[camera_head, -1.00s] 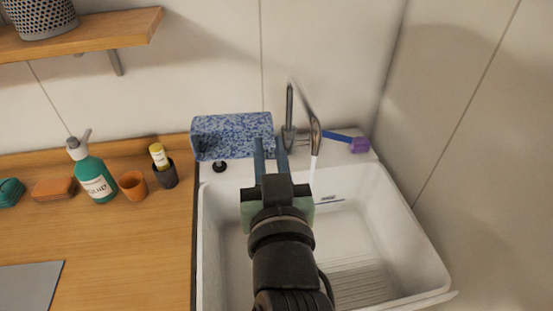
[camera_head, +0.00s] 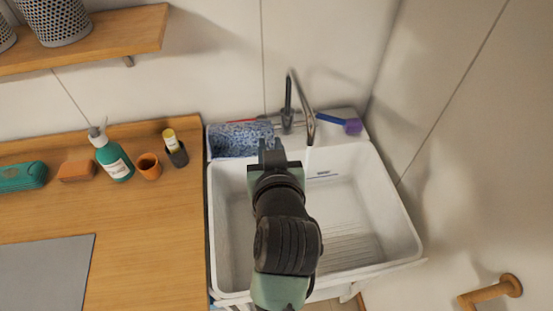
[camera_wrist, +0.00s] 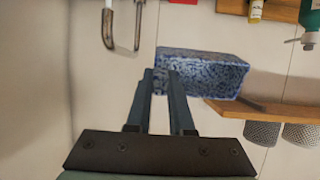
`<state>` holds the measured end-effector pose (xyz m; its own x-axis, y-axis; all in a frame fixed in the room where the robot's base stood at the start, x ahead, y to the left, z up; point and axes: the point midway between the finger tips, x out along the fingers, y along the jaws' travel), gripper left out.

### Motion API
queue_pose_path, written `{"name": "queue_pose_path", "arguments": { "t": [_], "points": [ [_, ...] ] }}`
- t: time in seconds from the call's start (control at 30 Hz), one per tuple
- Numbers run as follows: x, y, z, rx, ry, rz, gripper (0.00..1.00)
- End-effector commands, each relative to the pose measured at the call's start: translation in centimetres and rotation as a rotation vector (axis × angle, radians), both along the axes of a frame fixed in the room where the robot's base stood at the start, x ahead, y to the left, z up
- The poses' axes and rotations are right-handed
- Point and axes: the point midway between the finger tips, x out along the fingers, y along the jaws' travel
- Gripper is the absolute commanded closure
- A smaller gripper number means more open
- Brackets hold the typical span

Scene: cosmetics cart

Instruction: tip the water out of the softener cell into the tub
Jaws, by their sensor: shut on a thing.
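A blue speckled box (camera_head: 238,141), which I take to be the softener cell, is at the tub's back left edge, left of the tap. It also shows beyond my fingertips in the wrist view (camera_wrist: 212,70). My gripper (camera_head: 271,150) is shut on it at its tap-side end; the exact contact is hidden. In the wrist view the fingers (camera_wrist: 160,78) stand a small gap apart. I cannot see into the box, nor any water in or leaving it. The white tub (camera_head: 365,215) lies below and right of my gripper, its middle partly hidden by my arm.
The tap (camera_head: 309,115) arches over the tub's back, close right of my gripper; a thin stream shows under its spout. A blue-purple brush (camera_head: 350,126) lies right of it. A green bottle (camera_head: 113,160) and orange cup (camera_head: 149,166) stand on the left counter. The tub's right side is free.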

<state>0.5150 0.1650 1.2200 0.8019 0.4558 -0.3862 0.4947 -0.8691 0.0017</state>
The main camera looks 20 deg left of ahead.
Motion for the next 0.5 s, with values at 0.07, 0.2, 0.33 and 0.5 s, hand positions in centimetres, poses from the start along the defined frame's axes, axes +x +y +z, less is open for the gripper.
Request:
{"name": "queue_pose_path", "arguments": {
  "t": [0.07,0.2,0.33,0.5],
  "points": [
    [0.0,0.1,0.7,-0.014,0.025,0.001,1.00],
    [0.1,0.1,0.6,-0.038,0.068,0.002,1.00],
    [0.4,-0.4,0.6,-0.065,0.112,0.000,1.00],
    [0.9,-1.1,0.5,-0.098,0.169,0.000,1.00]
  ]
}}
